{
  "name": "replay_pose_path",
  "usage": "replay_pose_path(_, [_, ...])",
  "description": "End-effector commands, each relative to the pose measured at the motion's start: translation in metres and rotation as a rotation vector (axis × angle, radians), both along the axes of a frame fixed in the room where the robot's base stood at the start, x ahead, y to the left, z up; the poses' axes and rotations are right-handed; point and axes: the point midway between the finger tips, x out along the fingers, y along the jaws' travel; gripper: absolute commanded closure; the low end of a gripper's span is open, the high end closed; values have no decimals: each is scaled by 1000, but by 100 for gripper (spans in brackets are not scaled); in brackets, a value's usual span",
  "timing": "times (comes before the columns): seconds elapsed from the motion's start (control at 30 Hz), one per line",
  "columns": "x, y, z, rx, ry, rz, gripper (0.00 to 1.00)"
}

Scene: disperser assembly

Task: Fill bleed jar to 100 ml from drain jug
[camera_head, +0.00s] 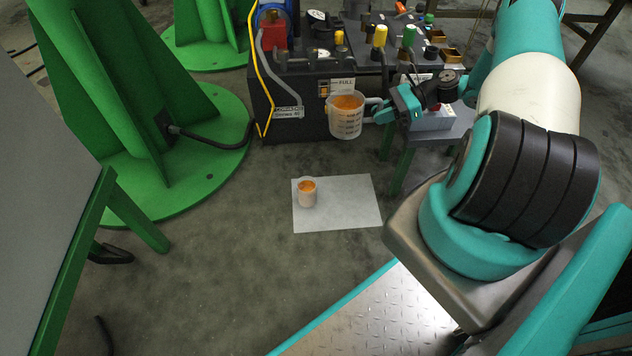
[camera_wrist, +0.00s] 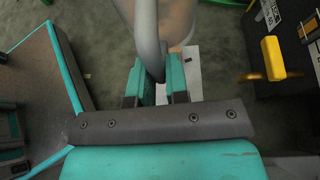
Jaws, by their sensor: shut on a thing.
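The drain jug (camera_head: 345,120) is a clear graduated jug with orange fluid in it. It is held upright in front of the dark machine. My gripper (camera_head: 377,112) is shut on the jug's handle at its right side. In the wrist view my gripper's fingers (camera_wrist: 157,85) close around the pale handle (camera_wrist: 148,40), with part of the jug body (camera_wrist: 178,22) beyond. The bleed jar (camera_head: 308,194) is a small whitish jar with orange showing at its top. It stands upright on a white sheet, below and left of the jug. Its fluid level cannot be read.
The white sheet (camera_head: 345,210) lies on the grey floor. The dark machine (camera_head: 300,100) with valves and a yellow hose stands behind the jug. A grey stand with green legs (camera_head: 402,168) is at right. A green column base (camera_head: 190,175) is at left. Floor around the sheet is clear.

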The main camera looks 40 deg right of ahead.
Motion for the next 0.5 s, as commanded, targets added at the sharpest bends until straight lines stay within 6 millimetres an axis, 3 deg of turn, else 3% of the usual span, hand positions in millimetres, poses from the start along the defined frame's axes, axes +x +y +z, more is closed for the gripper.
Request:
replay_pose_path(0.17, [3,5,11,20,-13,11,100])
replay_pose_path(0.5, [3,5,61,22,-13,9,100])
